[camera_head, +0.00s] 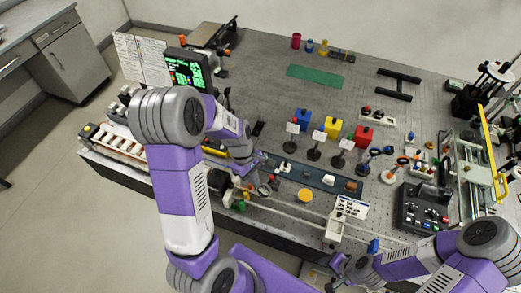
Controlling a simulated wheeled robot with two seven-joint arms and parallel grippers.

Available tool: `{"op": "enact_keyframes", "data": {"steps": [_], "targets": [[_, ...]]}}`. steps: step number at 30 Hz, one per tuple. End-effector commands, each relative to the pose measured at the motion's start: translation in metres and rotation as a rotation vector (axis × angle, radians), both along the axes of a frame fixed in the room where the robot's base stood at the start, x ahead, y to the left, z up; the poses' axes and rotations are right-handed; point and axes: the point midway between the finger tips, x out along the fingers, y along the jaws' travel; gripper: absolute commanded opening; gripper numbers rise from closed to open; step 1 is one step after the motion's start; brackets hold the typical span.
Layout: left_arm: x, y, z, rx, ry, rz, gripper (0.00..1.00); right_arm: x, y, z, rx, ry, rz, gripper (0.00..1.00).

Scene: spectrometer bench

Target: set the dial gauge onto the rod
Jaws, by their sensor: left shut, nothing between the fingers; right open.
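I cannot pick out the dial gauge or its rod with certainty at this size. A small yellow-orange disc (305,195) lies near the front of the bench, and I cannot tell whether it is part of the gauge. A long pale rail (285,212) runs along the front of the bench, below the disc. My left gripper (264,186) is shut and empty among small parts, left of the disc; its fingers are small and partly lost in the clutter. My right gripper (338,268) is open at the front edge, below the rail and right of the disc.
Blue, yellow and red blocks (333,127) stand mid-bench behind several dark posts with white cards. A dark control box (424,207) and a yellow-railed frame (490,145) stand at the right. A monitor (187,70) stands at the left. The bench around the green mat (315,76) is mostly clear.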

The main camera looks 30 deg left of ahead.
Motion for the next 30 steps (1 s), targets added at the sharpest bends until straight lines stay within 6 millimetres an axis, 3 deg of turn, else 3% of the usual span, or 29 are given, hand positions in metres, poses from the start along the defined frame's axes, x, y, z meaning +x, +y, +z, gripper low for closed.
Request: {"op": "enact_keyframes", "data": {"steps": [12,30], "targets": [[-0.007,-0.016,0.001,0.0,-0.001,0.2,0.0,0.0,0.0,0.01,0.0,0.0,0.0,0.42],[-0.008,-0.019,0.0,0.0,0.0,0.231,0.0,0.0,0.0,0.011,0.0,0.0,0.0,0.42]]}}
